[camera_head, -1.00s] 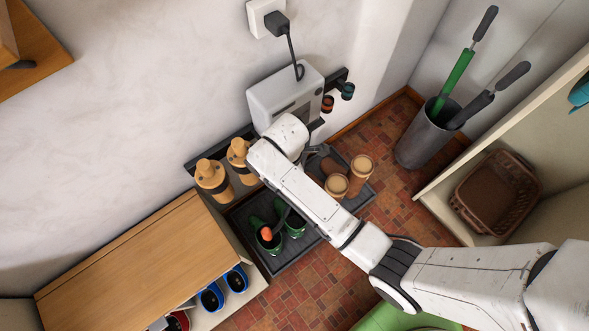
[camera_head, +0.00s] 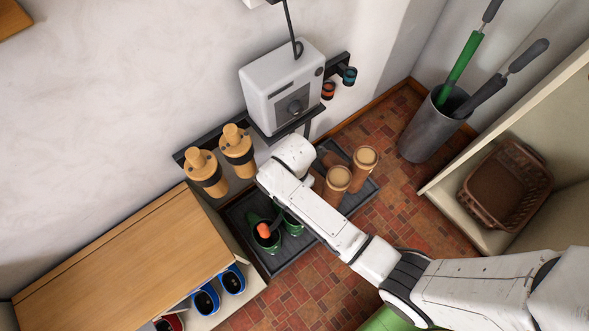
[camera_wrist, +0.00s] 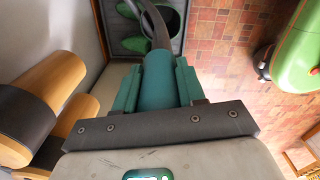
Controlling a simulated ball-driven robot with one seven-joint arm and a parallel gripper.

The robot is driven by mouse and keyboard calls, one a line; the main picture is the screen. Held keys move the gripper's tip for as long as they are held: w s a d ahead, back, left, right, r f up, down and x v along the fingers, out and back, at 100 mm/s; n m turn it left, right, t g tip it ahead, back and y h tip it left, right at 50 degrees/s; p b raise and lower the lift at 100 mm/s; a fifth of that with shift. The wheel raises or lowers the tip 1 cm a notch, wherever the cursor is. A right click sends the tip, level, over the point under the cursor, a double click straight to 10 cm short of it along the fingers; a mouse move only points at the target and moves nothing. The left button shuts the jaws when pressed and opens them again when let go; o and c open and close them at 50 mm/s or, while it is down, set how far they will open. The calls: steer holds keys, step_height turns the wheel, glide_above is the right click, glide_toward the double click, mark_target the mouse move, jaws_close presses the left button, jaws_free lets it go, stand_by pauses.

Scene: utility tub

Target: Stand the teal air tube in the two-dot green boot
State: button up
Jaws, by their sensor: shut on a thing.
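In the wrist view my gripper (camera_wrist: 157,88) is shut on the teal air tube (camera_wrist: 158,78), whose teal end sits between the teal finger pads. A dark grey hose part runs forward from it over the boots. In the head view my arm hides the gripper and the held tube. Two dark green boots stand on the grey tray. The left boot (camera_head: 262,243) has an orange-ended tube in it; the right boot (camera_head: 292,227) is partly behind my arm. Green boots (camera_wrist: 170,20) also show at the top of the wrist view. I cannot make out dots on any boot.
The grey boot tray (camera_head: 283,262) lies on red tile. Brown boots (camera_head: 337,182) stand on its right. A white dryer box (camera_head: 282,88) hangs on the wall above. A metal bin (camera_head: 425,130) stands right.

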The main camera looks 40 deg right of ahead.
steer(key=shift+f+b, duration=5.35)
steer(key=shift+f, duration=3.15)
steer(key=o, duration=1.2)
step_height(320, 180, up, 11)
steer(key=p, duration=0.4)
steer(key=shift+f, duration=0.1)
